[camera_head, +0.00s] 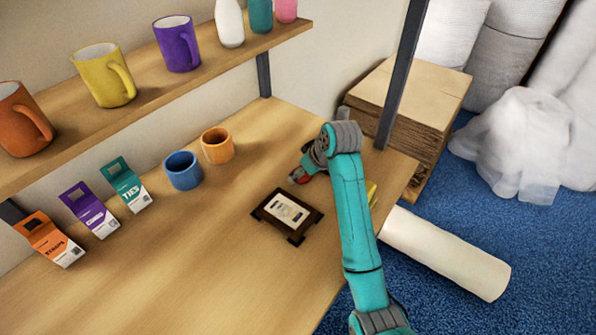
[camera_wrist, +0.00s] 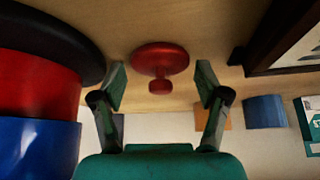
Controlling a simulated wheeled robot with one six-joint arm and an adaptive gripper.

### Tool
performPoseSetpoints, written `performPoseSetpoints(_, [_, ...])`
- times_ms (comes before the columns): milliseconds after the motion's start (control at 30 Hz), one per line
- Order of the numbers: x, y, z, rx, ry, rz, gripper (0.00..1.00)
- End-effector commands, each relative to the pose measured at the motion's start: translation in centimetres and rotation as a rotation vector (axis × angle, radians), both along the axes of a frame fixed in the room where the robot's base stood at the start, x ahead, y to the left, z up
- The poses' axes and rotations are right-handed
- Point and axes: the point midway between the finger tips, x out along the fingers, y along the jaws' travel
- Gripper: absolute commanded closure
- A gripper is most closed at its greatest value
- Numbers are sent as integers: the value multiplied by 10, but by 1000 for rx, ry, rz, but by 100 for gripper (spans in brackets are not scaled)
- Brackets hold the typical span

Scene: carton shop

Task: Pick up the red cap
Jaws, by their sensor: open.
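The red cap (camera_wrist: 160,57) shows in the wrist view as a round, glossy red disc with a smaller red knob. It appears close to the wooden tabletop. My gripper (camera_wrist: 161,84) is open, with one finger to the left and one to the right of the cap. A gap shows on both sides, and nothing is held. In the head view my gripper (camera_head: 300,167) is low over the shelf top, mostly hidden by my arm, with a small patch of red beside it.
A dark picture frame (camera_head: 263,203) lies near my gripper. Blue (camera_head: 183,172) and orange (camera_head: 217,146) cups stand behind, with small cartons (camera_head: 91,210) to the left. In the wrist view a red-and-blue cylinder (camera_wrist: 38,90) with a black end is close on the left.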

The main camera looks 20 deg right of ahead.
Motion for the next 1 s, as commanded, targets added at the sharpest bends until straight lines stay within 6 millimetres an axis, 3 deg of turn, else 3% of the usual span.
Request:
performPoseSetpoints(67, [0, 0, 0, 0, 0, 0, 26])
performPoseSetpoints(233, [0, 0, 0, 0, 0, 0, 65])
performPoseSetpoints(633, [1, 0, 7, 0, -2, 0, 65])
performPoseSetpoints(1000, [1, 0, 70, 0, -4, 0, 65])
